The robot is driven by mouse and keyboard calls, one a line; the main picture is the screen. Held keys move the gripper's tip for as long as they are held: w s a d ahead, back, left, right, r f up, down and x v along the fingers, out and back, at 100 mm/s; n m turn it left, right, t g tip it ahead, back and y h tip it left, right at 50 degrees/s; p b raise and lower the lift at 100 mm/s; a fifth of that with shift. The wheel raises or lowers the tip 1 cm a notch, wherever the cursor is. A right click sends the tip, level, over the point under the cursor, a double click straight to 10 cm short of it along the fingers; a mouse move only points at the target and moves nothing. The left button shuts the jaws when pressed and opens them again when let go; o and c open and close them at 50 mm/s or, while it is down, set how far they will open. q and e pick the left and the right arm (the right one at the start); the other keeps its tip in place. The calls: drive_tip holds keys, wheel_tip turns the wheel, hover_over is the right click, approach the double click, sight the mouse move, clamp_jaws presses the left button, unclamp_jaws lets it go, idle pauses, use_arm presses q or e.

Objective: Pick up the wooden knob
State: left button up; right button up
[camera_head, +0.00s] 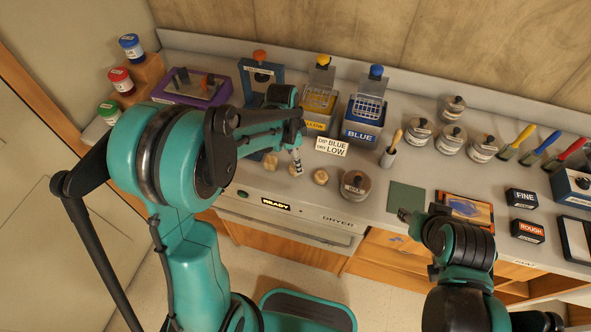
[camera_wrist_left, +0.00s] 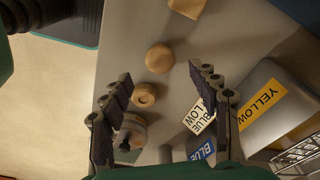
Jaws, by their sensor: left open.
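Three small wooden knobs sit in a row near the counter's front edge: a left one (camera_head: 270,162), a middle one (camera_head: 295,170) partly covered by my gripper, and a right one (camera_head: 320,176). In the left wrist view they show as a pale one at the top edge (camera_wrist_left: 187,7), a round one (camera_wrist_left: 160,57) and a smaller one with a ringed top (camera_wrist_left: 145,95). My left gripper (camera_head: 298,163) points down above the row, open and empty; its fingers (camera_wrist_left: 158,88) stand on either side of the row. My right gripper (camera_head: 420,214) hangs near the green pad.
A lidded jar (camera_head: 355,185) stands right of the knobs. Behind are a sign (camera_head: 331,147), a yellow-labelled bin (camera_head: 319,108) and a blue-labelled bin (camera_head: 364,120). A dryer drawer (camera_head: 290,218) lies below the front edge. A green pad (camera_head: 406,197) lies further right.

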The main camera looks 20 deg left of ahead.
use_arm(q)
wheel_tip(320, 180, down, 5)
drive_tip(key=shift+w+r+b, duration=0.1)
drive_tip(key=shift+r+b, duration=0.05)
drive_tip(key=shift+b, duration=0.6)
drive_tip(key=shift+r, duration=0.1)
drive_tip(key=c, duration=1)
drive_tip(key=shift+o, duration=0.2)
